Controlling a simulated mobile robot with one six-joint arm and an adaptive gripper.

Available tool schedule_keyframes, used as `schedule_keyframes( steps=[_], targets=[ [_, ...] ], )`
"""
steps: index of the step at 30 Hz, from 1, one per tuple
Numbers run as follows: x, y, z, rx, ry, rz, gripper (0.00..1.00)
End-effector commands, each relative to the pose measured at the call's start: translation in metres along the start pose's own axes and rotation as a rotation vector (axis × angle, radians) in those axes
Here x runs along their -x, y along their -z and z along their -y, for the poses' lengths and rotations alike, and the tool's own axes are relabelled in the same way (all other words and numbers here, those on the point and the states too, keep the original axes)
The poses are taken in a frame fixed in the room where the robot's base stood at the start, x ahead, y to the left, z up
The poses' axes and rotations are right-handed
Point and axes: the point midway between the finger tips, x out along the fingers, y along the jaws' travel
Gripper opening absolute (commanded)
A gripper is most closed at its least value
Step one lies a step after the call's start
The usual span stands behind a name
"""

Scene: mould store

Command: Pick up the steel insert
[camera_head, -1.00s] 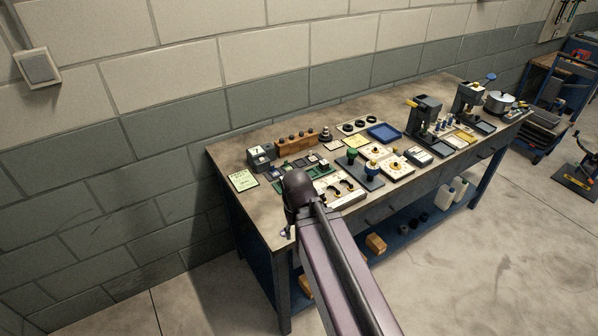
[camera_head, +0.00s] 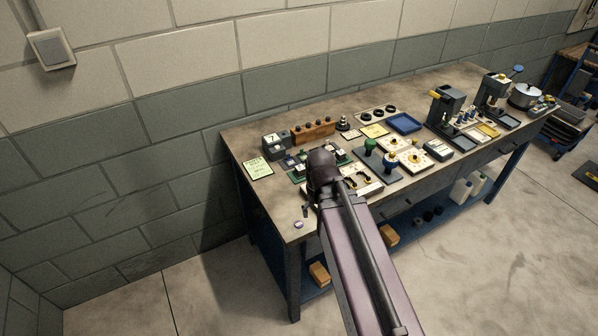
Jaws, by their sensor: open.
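My arm rises from the bottom right and its dark joint covers part of the bench top. My gripper is hidden behind the arm, and I cannot make out its fingers. I cannot pick out the steel insert with certainty. Several small parts stand on a dark green board (camera_head: 299,175) at the left of the bench, partly behind my arm. A small pale round thing (camera_head: 298,225) shows near the front left corner, just left of my arm, with a small dark piece above it. I cannot tell what either is.
The workbench (camera_head: 240,138) stands against a block wall. It holds a green card (camera_head: 257,169), a grey box with a 7 (camera_head: 275,146), a wooden block with knobs (camera_head: 313,132), a blue tray (camera_head: 404,123) and a dark press (camera_head: 446,108). The front left corner is mostly bare.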

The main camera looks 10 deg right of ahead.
Motion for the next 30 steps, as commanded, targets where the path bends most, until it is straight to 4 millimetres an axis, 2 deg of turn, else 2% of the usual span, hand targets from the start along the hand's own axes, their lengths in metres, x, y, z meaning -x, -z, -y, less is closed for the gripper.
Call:
schedule_keyframes(
  steps=[1,5,15,18,21,24,30],
  targets=[
    [0.003,0.015,0.000,0.008,0.000,0.000,0.86],
    [0.011,0.053,-0.004,0.044,0.000,0.000,0.86],
    [0.036,0.196,-0.008,0.195,0.001,-0.001,0.86],
    [0.042,0.231,-0.008,0.235,0.001,-0.001,0.86],
    [0.046,0.256,-0.008,0.267,0.001,-0.001,0.86],
    [0.048,0.272,-0.008,0.288,0.001,-0.001,0.86],
    [0.048,0.278,-0.008,0.302,0.001,-0.001,0.86]
  ],
)
